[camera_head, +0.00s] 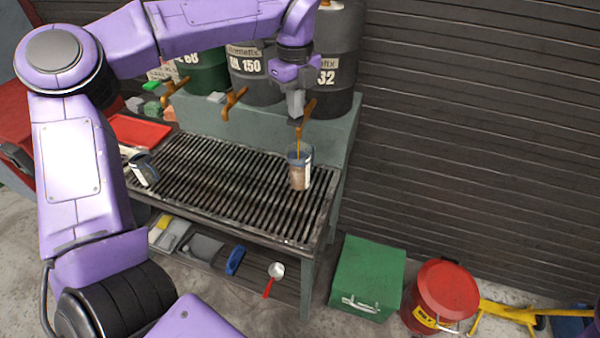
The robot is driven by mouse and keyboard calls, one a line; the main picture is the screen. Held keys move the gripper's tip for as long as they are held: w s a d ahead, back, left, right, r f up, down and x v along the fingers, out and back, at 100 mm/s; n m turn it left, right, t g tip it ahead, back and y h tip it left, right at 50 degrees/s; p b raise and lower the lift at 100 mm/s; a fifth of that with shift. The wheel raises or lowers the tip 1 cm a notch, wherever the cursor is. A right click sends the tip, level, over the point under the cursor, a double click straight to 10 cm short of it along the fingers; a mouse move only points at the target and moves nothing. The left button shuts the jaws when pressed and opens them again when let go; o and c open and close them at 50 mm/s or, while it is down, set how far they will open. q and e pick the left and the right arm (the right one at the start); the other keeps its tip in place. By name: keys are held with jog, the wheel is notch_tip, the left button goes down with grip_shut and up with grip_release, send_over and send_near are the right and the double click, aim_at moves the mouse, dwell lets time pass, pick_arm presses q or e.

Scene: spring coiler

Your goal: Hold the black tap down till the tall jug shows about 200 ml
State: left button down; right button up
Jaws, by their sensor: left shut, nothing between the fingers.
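The black drum (342,50) labelled 32 has an orange-brown tap (306,112) at its front; no tap here looks black. My left gripper (296,119) is shut and empty, pointing down at this tap's handle, seemingly touching it. A thin amber stream (299,142) runs from the tap. It falls into the tall jug (300,172), which stands upright on the grating below. Amber-brown liquid shows through the jug's side; its scale is too small to read. My right gripper is not in view.
A second tap (234,102) serves the dark drum (253,70) to the left. A small dark jug (144,170) is on the left of the slatted grating (225,185). A green box (366,270) and red can (441,292) stand on the floor at right.

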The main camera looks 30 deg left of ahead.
pick_arm(q)
notch_tip(320, 180, up, 7)
jog(key=p, duration=0.5)
jog(key=shift+w, duration=0.1)
